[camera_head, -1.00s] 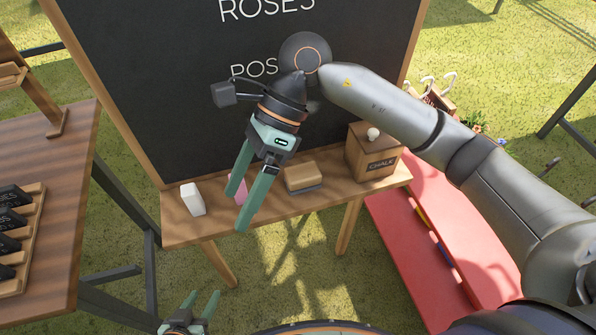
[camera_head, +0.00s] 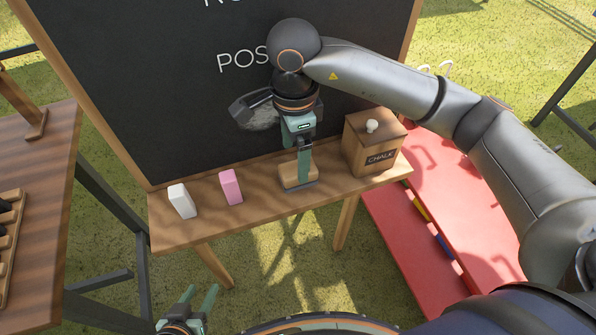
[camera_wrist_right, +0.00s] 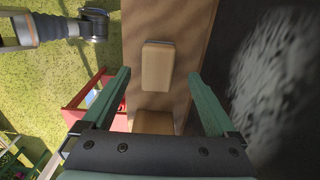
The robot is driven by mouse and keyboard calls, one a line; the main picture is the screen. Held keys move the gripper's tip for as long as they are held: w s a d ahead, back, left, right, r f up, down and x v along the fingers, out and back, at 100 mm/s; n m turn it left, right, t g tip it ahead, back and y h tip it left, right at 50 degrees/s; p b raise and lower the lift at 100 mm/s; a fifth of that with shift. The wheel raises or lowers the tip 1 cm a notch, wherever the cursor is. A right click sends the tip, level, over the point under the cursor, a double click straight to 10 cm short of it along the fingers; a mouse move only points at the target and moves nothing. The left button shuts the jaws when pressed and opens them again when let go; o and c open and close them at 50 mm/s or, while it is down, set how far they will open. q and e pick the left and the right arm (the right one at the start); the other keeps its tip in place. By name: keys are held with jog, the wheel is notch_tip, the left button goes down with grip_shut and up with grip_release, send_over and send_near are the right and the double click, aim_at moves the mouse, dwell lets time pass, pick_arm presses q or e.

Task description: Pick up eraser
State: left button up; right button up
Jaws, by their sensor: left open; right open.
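The eraser (camera_head: 285,179), a wooden block with a grey underside, lies on the narrow wooden shelf below the chalkboard. My right gripper (camera_head: 303,180) is above it and hides part of it in the head view. In the right wrist view the eraser (camera_wrist_right: 158,66) lies ahead of the open fingers, roughly centred between their lines. The right gripper (camera_wrist_right: 158,75) is open and empty. My left gripper (camera_head: 200,292) is open and empty, low at the bottom of the head view, away from the shelf.
A white block (camera_head: 182,201) and a pink block (camera_head: 231,187) stand left of the eraser. A wooden chalk box (camera_head: 374,146) stands to its right. The chalkboard (camera_head: 130,85) rises behind the shelf (camera_head: 262,203). Red steps (camera_head: 425,245) are at the right, a wooden table (camera_head: 50,150) at the left.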

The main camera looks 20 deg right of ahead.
aim_at(287, 171)
jog(key=f, duration=0.4)
jog(key=shift+s+d+f, duration=0.15)
jog(key=shift+d+f, duration=0.1)
jog(key=shift+f, duration=0.15)
jog(key=c, duration=1.5)
